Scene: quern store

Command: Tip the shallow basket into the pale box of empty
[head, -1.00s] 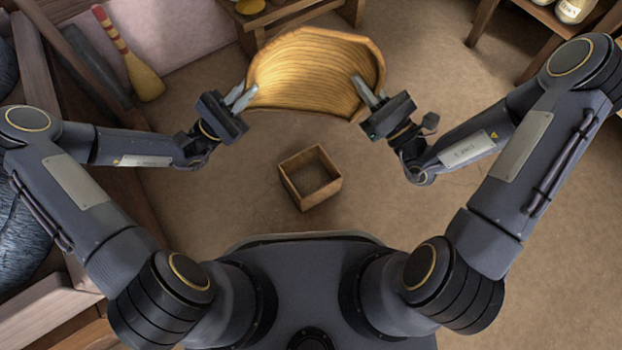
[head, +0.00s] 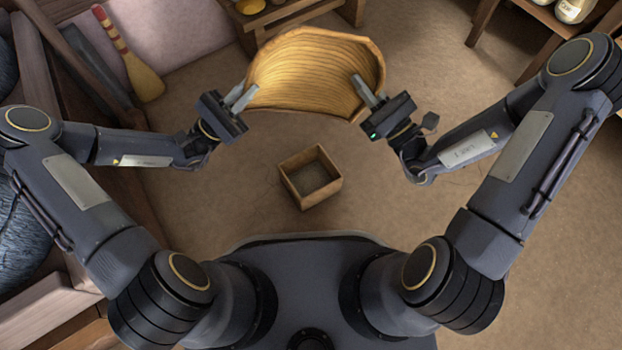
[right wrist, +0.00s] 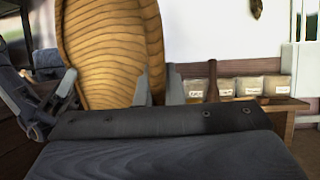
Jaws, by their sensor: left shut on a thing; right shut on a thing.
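The shallow basket (head: 312,72) is yellow-brown with curved ribs, and no loose contents show in it. It is held up between my two grippers, with its hollow side facing me, steeply tilted. My left gripper (head: 240,98) is shut on its left edge. My right gripper (head: 366,92) is shut on its right edge. In the right wrist view the basket (right wrist: 105,45) rises upright beyond my right gripper (right wrist: 160,88). The pale box (head: 325,190) is a small open square box on the floor, nearer to me than the basket. Its inside looks greyish; I cannot tell what covers its bottom.
A low wooden table (head: 300,14) stands behind the basket, and a shelf with jars (head: 545,14) at the back right. Dark planks and sacks line the left. The floor around the box is clear.

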